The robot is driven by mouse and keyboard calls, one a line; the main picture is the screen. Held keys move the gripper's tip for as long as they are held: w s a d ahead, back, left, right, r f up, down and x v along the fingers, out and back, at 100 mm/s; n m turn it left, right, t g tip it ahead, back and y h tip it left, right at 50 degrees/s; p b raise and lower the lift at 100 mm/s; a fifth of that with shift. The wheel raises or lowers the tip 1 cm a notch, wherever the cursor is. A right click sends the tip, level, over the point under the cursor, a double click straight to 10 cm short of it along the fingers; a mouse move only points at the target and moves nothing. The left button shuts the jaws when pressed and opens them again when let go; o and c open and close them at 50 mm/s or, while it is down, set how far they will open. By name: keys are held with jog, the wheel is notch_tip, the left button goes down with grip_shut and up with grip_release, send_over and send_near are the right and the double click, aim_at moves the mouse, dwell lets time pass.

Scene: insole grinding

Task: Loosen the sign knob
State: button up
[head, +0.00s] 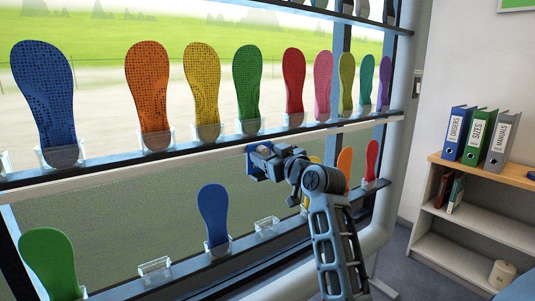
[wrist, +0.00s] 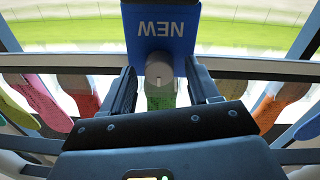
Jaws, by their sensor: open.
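The blue sign (wrist: 160,28) with the word NEW, upside down in the wrist view, hangs at the shelf rail. Its round pale knob (wrist: 158,72) lies at the sign's edge, between my two fingers. My gripper (wrist: 161,68) is open, with one finger on each side of the knob and a visible gap to each. In the head view my gripper (head: 262,158) is at the rail under the upper insole row, beside a blue patch that seems to be the sign. The knob is not clear there.
Coloured insoles stand in clear holders on the upper shelf (head: 205,139). The lower shelf has a blue insole (head: 213,213), a green one (head: 48,262) and empty holders (head: 155,268). A bookcase (head: 470,230) with binders stands at the right.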

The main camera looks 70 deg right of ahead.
jog(key=c, duration=1)
jog(key=shift+c, duration=0.2)
jog(key=m+p, duration=0.1)
jog(key=m, duration=0.1)
jog(key=m+p, duration=0.1)
jog(key=p, duration=0.1)
jog(key=shift+r+m, duration=0.2)
jog(key=shift+m, duration=0.2)
jog(key=m+p, duration=0.3)
jog(key=m, duration=0.1)
jog(key=shift+d, duration=0.1)
jog(key=m+p, duration=0.3)
jog(key=m, duration=0.1)
jog(key=shift+m, duration=0.4)
jog(key=shift+d+f+m+y+p, duration=0.1)
jog(key=shift+m+y+p, duration=0.05)
jog(key=shift+m+p, duration=0.9)
jog(key=shift+f+m+y+p, duration=0.15)
jog(key=shift+m+p, duration=0.5)
jog(key=shift+m, duration=0.7)
